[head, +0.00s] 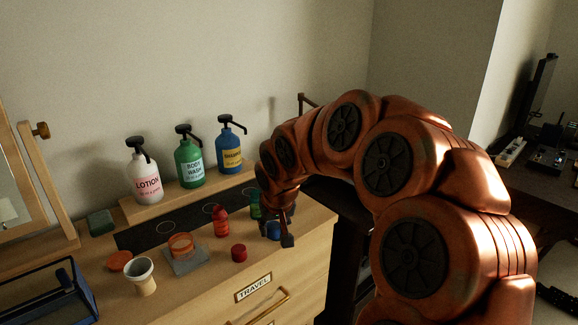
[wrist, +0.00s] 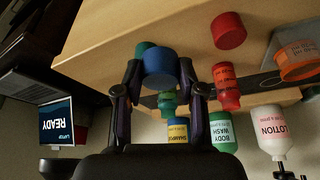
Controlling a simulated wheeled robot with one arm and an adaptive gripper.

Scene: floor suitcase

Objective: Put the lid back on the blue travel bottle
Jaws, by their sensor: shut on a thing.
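My gripper (head: 280,235) is shut on a short blue round piece, which looks like the blue lid (head: 272,230), near the right end of the dresser top. In the wrist view the blue lid (wrist: 160,66) sits between the two fingertips (wrist: 160,75). I cannot make out the blue travel bottle; my gripper, arm or the lid may hide it. A small green bottle (head: 256,206) stands just behind my gripper; it also shows beyond the lid in the wrist view (wrist: 167,106).
A red bottle (head: 221,221) and red lid (head: 239,253) are left of my gripper. An orange jar (head: 181,245), orange lid (head: 119,261) and cup (head: 141,275) are farther left. Lotion (head: 145,180), body wash (head: 188,163) and shampoo (head: 229,152) pumps stand on a rear shelf.

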